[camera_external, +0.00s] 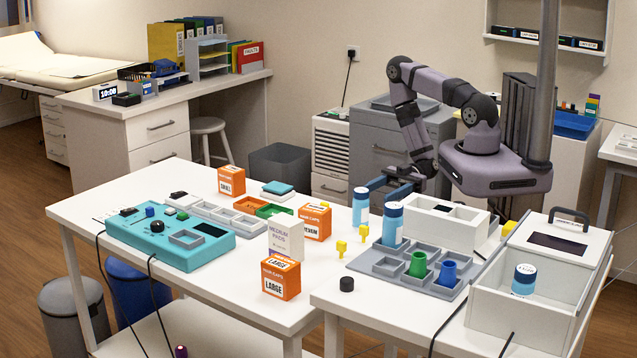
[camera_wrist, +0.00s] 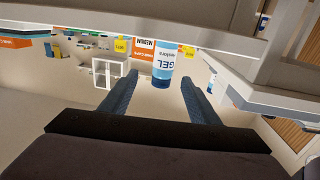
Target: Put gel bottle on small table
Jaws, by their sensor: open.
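The gel bottle (camera_wrist: 165,65), white and blue with its "GEL" label upside down, shows between and just beyond my fingertips in the wrist view. In the external view, one similar bottle (camera_external: 361,207) stands by the long table's right edge and another (camera_external: 392,225) stands at the grey tray. I cannot tell which of these is the gel bottle. No contact with a bottle is clear. I cannot tell for certain which table is the small one.
The grey tray (camera_external: 362,263) holds a green and a blue cup. A white bin (camera_external: 520,316) at right holds another blue bottle (camera_external: 524,280). A white open box (camera_external: 445,221) stands behind the tray. Orange boxes (camera_external: 314,222) and a teal console (camera_external: 170,240) occupy the long table (camera_external: 225,300).

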